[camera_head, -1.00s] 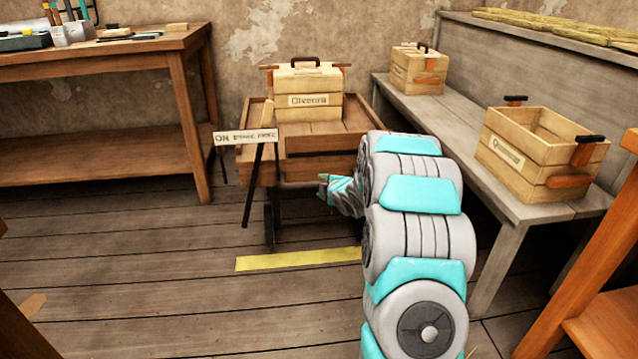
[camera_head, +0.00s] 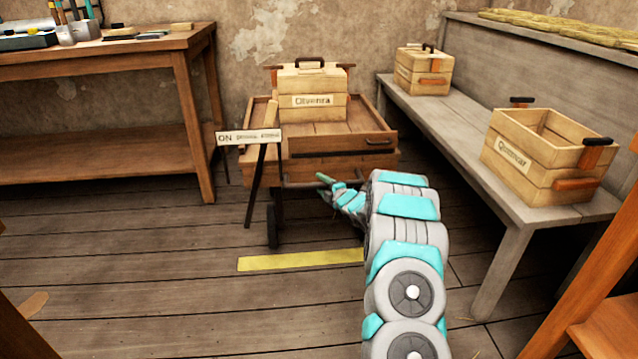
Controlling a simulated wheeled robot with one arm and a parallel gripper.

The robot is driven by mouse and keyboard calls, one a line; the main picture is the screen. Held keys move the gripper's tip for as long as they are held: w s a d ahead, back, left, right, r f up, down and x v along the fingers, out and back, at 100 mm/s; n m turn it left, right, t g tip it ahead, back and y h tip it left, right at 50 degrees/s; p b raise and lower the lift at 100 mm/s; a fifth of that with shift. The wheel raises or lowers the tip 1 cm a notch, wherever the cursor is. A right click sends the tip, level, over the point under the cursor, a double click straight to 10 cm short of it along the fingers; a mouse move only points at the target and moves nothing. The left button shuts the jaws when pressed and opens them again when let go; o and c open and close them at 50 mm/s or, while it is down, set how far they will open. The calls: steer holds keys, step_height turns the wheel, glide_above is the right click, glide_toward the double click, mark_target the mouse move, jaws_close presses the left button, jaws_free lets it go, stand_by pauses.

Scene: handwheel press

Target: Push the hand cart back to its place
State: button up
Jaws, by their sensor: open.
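The wooden hand cart (camera_head: 335,143) stands against the back wall, between the workbench and the grey bench. It carries a closed wooden box (camera_head: 311,101) with a dark handle and a name label. A brake lever (camera_head: 262,160) with a sign reading "ON" stands at the cart's left front. A yellow floor strip (camera_head: 300,260) lies in front of the cart's wheel. My gripper (camera_head: 328,181) is open at the cart's front, by the dark push bar (camera_head: 300,185). I cannot tell whether it touches the bar. My arm hides the cart's lower right side.
A grey bench (camera_head: 450,125) along the right holds a small box (camera_head: 423,70) and an open crate (camera_head: 548,160). A workbench (camera_head: 110,60) with tools stands at the left. Wooden furniture edges (camera_head: 590,270) flank the near right. The plank floor at left centre is clear.

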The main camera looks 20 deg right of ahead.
steer(key=shift+x, duration=1.1)
jaws_close()
stand_by(0.8)
